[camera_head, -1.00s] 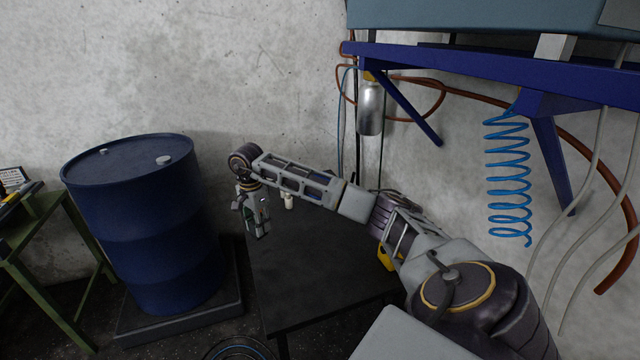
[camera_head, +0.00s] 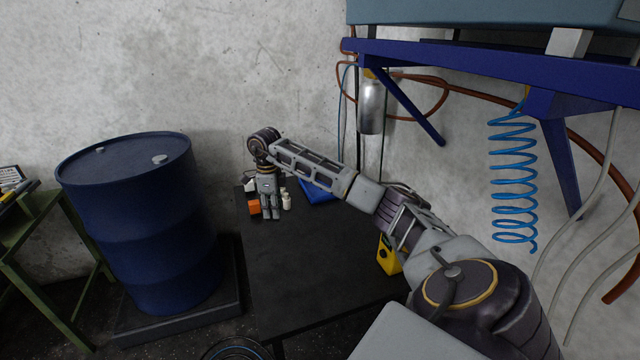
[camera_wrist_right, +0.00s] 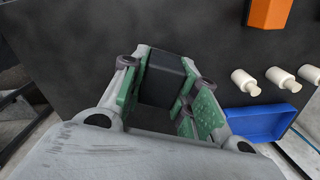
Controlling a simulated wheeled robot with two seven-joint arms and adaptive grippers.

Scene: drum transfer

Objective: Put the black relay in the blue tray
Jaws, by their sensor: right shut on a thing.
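My right gripper (camera_head: 271,214) points down at the far left part of the dark table. In the right wrist view its green-padded fingers (camera_wrist_right: 165,90) are shut on the black relay (camera_wrist_right: 165,78), a dark box between the pads. The relay cannot be made out in the head view, and its height over the table is unclear. The blue tray (camera_head: 319,192) lies right of the gripper, partly hidden behind my right forearm. It also shows in the right wrist view (camera_wrist_right: 258,122), apart from the relay. My left gripper is not in view.
A yellow object (camera_head: 388,256) is at the table's right, by my arm. A blue drum (camera_head: 140,220) stands left of the table (camera_head: 300,270). The table's front is clear.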

